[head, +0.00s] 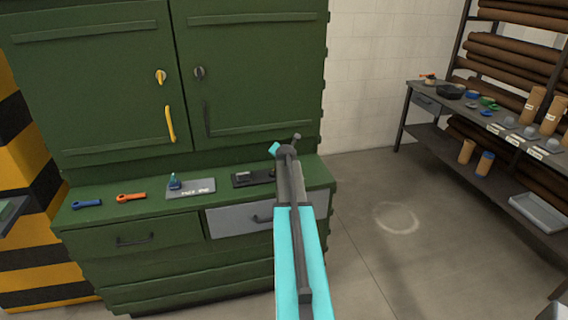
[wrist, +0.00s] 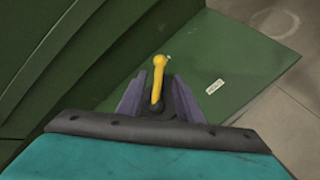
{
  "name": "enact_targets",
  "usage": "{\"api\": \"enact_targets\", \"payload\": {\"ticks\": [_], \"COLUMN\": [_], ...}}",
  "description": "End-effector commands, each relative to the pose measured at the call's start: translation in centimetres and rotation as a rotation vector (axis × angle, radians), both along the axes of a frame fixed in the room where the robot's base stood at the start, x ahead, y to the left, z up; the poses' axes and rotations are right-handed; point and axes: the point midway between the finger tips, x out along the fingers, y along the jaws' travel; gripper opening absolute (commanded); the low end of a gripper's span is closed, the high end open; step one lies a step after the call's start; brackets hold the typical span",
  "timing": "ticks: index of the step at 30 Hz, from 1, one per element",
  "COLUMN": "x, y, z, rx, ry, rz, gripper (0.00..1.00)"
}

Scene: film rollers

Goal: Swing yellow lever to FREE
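In the wrist view a yellow lever (wrist: 158,76) with a rounded end rises from a dark base over the green counter. My gripper (wrist: 160,78) has one finger on each side of it, with narrow gaps showing, so it looks open around the lever. Whether either finger touches it is unclear. A small white label (wrist: 214,87) lies right of the lever; its text is too small to read. In the head view my gripper (head: 286,148) is above the right end of the counter. The lever cannot be made out there, probably behind my arm.
The green cabinet (head: 85,60) stands behind the counter (head: 100,213). A blue wrench (head: 87,204), an orange wrench (head: 131,197), a grey labelled plate (head: 200,190) and a dark tray (head: 247,180) lie left of my arm. Open floor (head: 400,260) separates the counter from the shelves at right.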

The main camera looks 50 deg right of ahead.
Motion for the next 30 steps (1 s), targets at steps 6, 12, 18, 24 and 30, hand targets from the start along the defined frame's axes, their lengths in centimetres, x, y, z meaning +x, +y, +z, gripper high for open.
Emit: {"api": "enact_targets", "payload": {"ticks": [6,12,18,24,30], "x": [-1.5,-2.4,-2.6,-2.6,-2.6], "y": [1.4,2.1,2.3,2.3,2.6], "z": [1.4,2.4,2.8,2.8,2.3], "rx": [-0.002,-0.002,-0.002,-0.002,0.011], "ry": [0.0,0.0,0.0,0.0,-0.001], "rz": [-0.001,-0.003,-0.003,-0.003,-0.007], "gripper": [0.33,0.33,0.33,0.33,0.06]}}
